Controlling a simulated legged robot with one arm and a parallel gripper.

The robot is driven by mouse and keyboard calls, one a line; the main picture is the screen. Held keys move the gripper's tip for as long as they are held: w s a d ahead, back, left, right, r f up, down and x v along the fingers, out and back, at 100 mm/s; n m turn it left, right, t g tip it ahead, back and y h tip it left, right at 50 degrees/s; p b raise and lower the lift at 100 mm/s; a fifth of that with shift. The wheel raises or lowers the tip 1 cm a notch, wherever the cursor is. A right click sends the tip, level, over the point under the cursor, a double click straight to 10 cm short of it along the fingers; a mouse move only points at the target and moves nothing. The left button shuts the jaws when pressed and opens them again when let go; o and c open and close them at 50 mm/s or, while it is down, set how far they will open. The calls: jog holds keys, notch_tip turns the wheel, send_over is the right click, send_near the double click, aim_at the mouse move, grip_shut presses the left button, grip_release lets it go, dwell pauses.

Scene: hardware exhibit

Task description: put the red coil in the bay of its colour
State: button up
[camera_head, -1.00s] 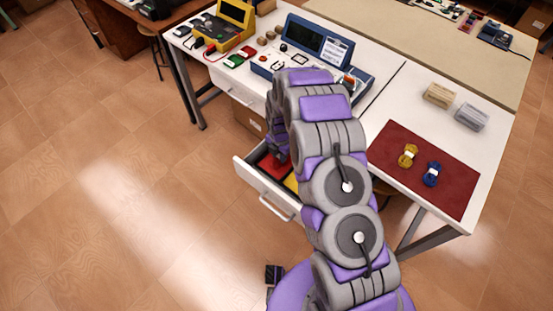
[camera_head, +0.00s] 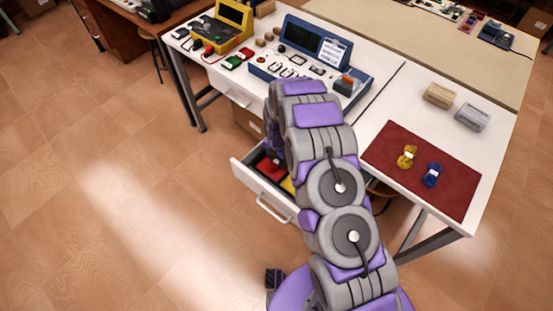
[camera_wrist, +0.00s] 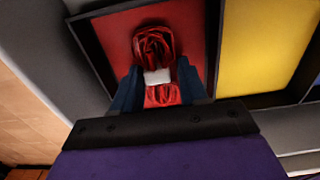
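The red coil (camera_wrist: 153,46), a looped bundle with a white band, is between the two dark blue fingers of my gripper (camera_wrist: 158,85) in the wrist view. The fingers appear closed on it near the band. The coil is over the red bay (camera_wrist: 112,35); I cannot tell whether it touches the bay floor. The yellow bay (camera_wrist: 262,45) lies to its right, behind a dark divider. In the head view the open drawer (camera_head: 246,178) shows part of the red bay (camera_head: 270,166) and the yellow bay (camera_head: 287,185). My arm hides the rest of the drawer.
A yellow coil (camera_head: 407,157) and a blue coil (camera_head: 432,175) lie on a dark red mat (camera_head: 455,195) on the white table. Two small blocks stand behind the mat. A blue instrument (camera_head: 300,40) stands behind my arm. The drawer's walls and dividers surround my gripper closely.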

jog(key=shift+o, duration=0.9)
jog(key=shift+a, duration=0.15)
jog(key=shift+a, duration=0.2)
notch_tip(320, 180, up, 12)
jog(key=p, duration=0.3)
notch_tip(320, 180, up, 11)
jog(key=m, duration=0.5)
send_over(276, 161)
jog(key=s+d, duration=0.4)
jog(key=s+d+r+m, duration=0.6)
jog(key=s+r+m, duration=0.2)
jog(key=s+r, duration=0.35)
jog(key=s+d+r+m, duration=0.2)
jog(key=s+m, duration=0.3)
jog(key=s, duration=0.3)
jog(key=s+d+r+m+g, duration=0.1)
jog(key=s+d+r+m, duration=0.1)
jog(key=s+m, duration=0.3)
jog(key=s+d+r+m, duration=0.2)
jog(key=s+m, duration=0.3)
jog(key=s, duration=0.6)
jog(key=shift+s+d+r+g, duration=0.25)
jog(key=shift+r+g, duration=0.15)
jog(key=shift+r, duration=0.5)
